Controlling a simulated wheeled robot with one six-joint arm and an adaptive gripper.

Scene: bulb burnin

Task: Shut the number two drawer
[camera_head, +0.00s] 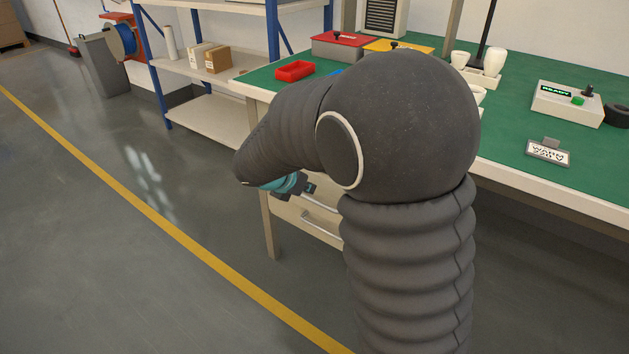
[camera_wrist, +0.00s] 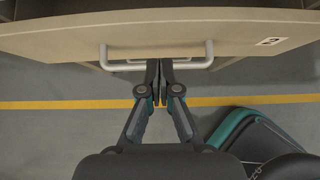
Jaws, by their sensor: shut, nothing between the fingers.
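The number two drawer shows in the wrist view as a pale beige front (camera_wrist: 190,32) with a small "2" label (camera_wrist: 270,41) at its right. Its pale bar handle (camera_wrist: 120,66) runs across below the front. My gripper (camera_wrist: 160,66) is shut and empty, its fingertips overlapping the middle of the handle; I cannot tell whether they touch it. In the head view my gripper (camera_head: 308,188) is mostly hidden behind my arm, near the drawer handles under the bench. My arm hides much of the drawers there, and how far the drawer stands out is unclear.
The green-topped workbench (camera_head: 515,120) carries a red bin (camera_head: 295,70), a tester box (camera_head: 567,103) and a tilted sign (camera_head: 547,152). Blue-framed shelving (camera_head: 215,75) stands behind left. The grey floor left of the bench is clear, with a yellow line (camera_head: 190,235).

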